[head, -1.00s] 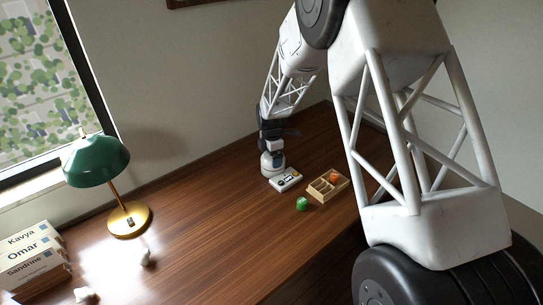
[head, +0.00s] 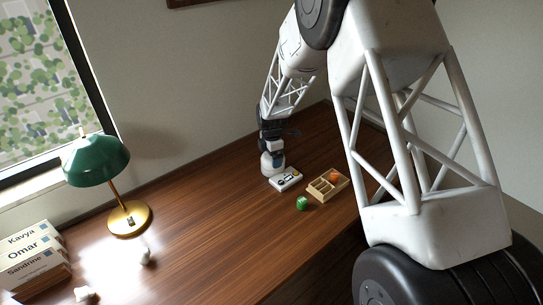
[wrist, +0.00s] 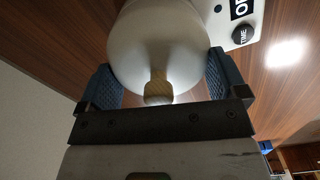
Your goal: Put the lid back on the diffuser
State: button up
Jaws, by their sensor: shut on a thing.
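My gripper (head: 271,157) points down at the back of the wooden desk, over a white rounded thing (head: 271,169) that looks like the diffuser. In the wrist view a pale domed lid (wrist: 158,40) with a tan-and-white knob (wrist: 158,90) sits between the two blue finger pads of my gripper (wrist: 160,82). The gripper is shut on the lid. The lid's lower rim and whatever is under it are hidden, so I cannot tell whether it is seated on the diffuser body.
A white control panel (head: 286,180) with buttons lies just in front of the diffuser. A green lamp (head: 97,160) and boxes (head: 35,262) stand left. The desk's middle is clear.

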dwell(0.3)
jog(key=o, duration=0.6)
jog(key=shift+r, duration=0.1)
jog(key=shift+r, duration=3.35)
jog(key=shift+c, duration=0.2)
grip_shut()
